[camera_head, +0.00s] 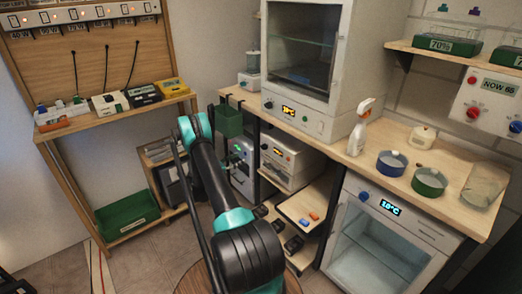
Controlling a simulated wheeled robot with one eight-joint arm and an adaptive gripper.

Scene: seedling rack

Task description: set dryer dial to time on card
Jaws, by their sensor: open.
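Which appliance is the dryer I cannot tell for sure. A white cabinet (302,103) with a dark glass door stands on the counter, with a lit orange display (288,111) and small knobs below the door. A smaller white unit (290,160) with an orange display and a dial sits on the shelf beneath. I cannot make out a card with a time or read any dial setting. My arm (215,178) reaches up from the bottom centre towards the shelf units. My gripper cannot be made out; it seems hidden beyond my arm.
A spray bottle (360,127), a blue ring-shaped dish (391,163) and a green one (429,182) stand on the counter. A glass-door cooler (385,235) is below. A green tray (127,216) lies low at left.

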